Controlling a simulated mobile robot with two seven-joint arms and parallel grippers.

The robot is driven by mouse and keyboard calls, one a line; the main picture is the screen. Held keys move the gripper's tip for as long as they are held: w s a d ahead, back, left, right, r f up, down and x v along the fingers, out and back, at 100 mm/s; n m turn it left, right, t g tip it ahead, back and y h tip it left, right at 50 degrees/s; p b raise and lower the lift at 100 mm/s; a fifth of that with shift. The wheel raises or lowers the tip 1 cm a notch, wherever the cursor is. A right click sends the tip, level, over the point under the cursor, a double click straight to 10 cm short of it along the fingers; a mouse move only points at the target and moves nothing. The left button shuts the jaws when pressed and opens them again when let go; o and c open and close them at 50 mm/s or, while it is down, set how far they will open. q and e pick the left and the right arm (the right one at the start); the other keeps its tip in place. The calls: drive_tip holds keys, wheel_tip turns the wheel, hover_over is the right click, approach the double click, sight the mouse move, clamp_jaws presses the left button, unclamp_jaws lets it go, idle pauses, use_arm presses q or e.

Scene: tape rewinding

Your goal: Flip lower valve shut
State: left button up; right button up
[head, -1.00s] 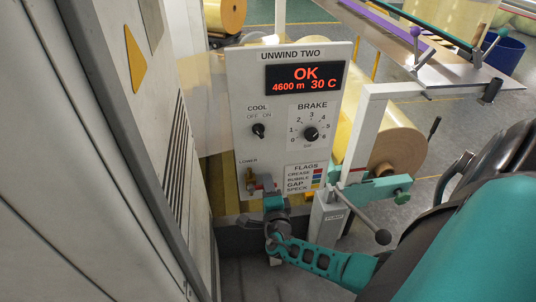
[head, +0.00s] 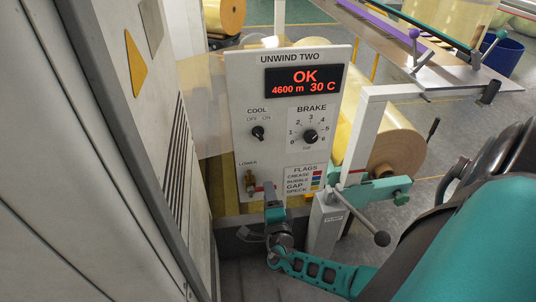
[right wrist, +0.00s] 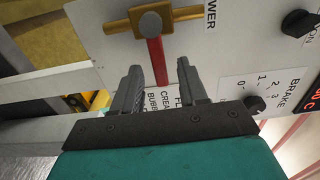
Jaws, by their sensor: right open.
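The lower valve has a brass body (head: 249,180) on the lower left of the white unwind panel (head: 240,120), below the LOWER label. In the right wrist view its brass body (right wrist: 180,18) runs across the top, and its red lever (right wrist: 156,60) sticks out crosswise from the round hub. My right gripper (head: 270,185) is just right of the valve; in the right wrist view it is open (right wrist: 159,66), with a finger on each side of the red lever's end and visible gaps to both. The lever is partly hidden in the head view. My left gripper is out of view.
The COOL switch (head: 257,132) and BRAKE knob (head: 310,136) sit above on the panel. A white post with a dark-knobbed lever (head: 380,238) stands right of my right gripper. A grey cabinet (head: 80,150) closes off the left side.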

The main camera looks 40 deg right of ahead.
drive_tip(key=v, duration=1)
drive_tip(key=shift+p, duration=0.4)
drive_tip(key=s+a+f+m+g+y, duration=0.3)
drive_tip(key=m, duration=0.9)
drive_tip(key=s+a+f+m+g+y, duration=0.2)
drive_tip(key=f+m+g, duration=0.1)
drive_tip(key=m, duration=0.9)
drive_tip(key=a+r+m+t+y, duration=0.1)
drive_tip(key=a+r+m+y, duration=0.5)
drive_tip(key=m, duration=1.5)
wheel_tip(320, 180, up, 2)
drive_tip(key=a, duration=0.2)
drive_tip(key=shift+a+r+t+y, duration=0.2)
drive_tip(key=shift+a+t+y, duration=0.2)
